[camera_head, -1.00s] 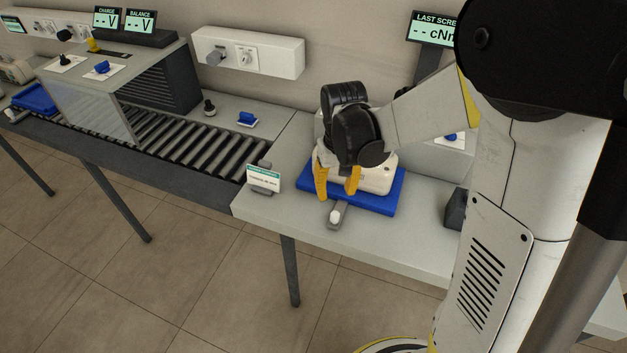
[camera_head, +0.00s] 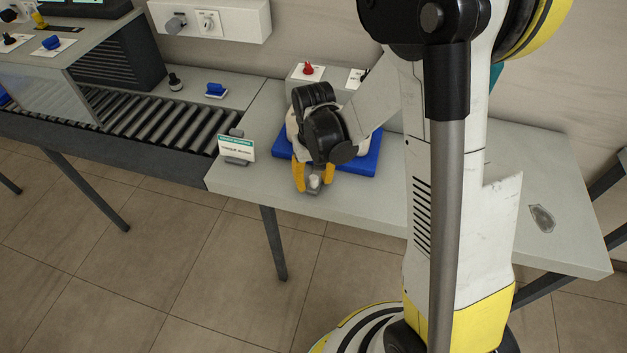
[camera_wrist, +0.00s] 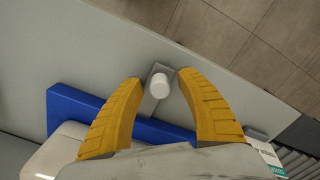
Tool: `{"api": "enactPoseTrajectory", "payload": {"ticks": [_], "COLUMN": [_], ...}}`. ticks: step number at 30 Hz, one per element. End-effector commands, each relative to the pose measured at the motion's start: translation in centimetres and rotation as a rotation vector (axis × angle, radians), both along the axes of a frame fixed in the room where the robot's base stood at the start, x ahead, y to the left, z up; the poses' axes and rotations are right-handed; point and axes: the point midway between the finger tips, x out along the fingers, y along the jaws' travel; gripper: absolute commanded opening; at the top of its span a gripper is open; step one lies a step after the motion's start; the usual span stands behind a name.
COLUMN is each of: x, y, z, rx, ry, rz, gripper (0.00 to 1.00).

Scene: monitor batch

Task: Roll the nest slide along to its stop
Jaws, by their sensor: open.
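The nest slide is a blue plate (camera_head: 362,164) on the grey bench; its blue edge shows in the wrist view (camera_wrist: 75,112). A white rounded device (camera_head: 292,124) sits on it, mostly hidden behind my wrist. A short grey bar with a white round knob (camera_head: 315,181) sticks out from the plate's front side. My gripper (camera_head: 314,178) points down at this knob with its yellow fingers apart. In the wrist view, the white knob (camera_wrist: 160,82) lies between the open fingertips, with gaps on both sides. I cannot tell whether the fingertips reach down to the knob's height.
A small sign (camera_head: 237,148) stands left of my gripper near the bench's front edge. A roller conveyor (camera_head: 160,120) runs off to the left. A grey box with a red knob (camera_head: 308,70) stands behind. The bench front right of the plate looks clear.

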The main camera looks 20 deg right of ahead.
Motion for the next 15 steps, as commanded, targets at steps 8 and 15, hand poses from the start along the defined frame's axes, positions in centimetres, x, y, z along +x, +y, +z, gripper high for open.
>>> {"api": "enactPoseTrajectory", "payload": {"ticks": [8,15], "x": [0.0,-1.5], "y": [0.0,1.1], "z": [0.0,0.0], "rx": [0.000,0.000], "ry": [0.000,0.000], "rz": [0.000,0.004], "gripper": [0.00,0.00]}}
